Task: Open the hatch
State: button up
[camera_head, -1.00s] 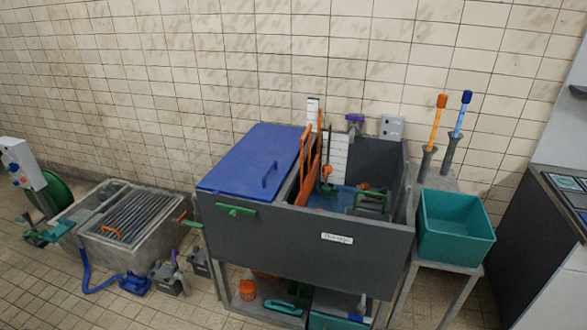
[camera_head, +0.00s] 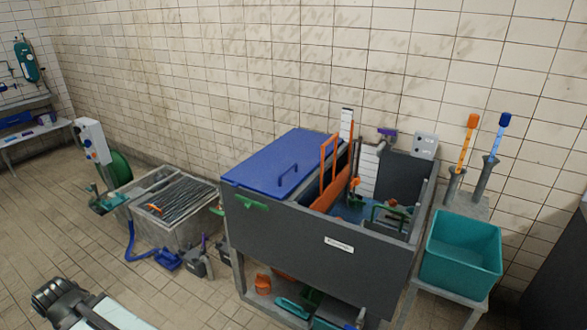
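The likely hatch is a flat blue lid (camera_head: 275,163) with a blue bar handle (camera_head: 288,174) near its right side. It lies shut over the left part of a dark grey tank (camera_head: 310,245). A green handle (camera_head: 251,203) sits on the tank's front near the lid's front edge. The tank's right part is uncovered. A part of my arm (camera_head: 62,298) shows at the bottom left, well apart from the lid. I cannot make out gripper fingers there.
An orange frame (camera_head: 332,172) stands upright in the tank beside the lid. A teal bin (camera_head: 460,255) stands on a stand at the right. A grated grey basin (camera_head: 180,215) is at the left, with a blue hose (camera_head: 132,243). Tiled floor is clear at the left front.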

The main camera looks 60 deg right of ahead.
aim_at(277, 169)
jog(key=z, duration=0.35)
jog(key=i, duration=1)
jog(key=u, duration=0.05)
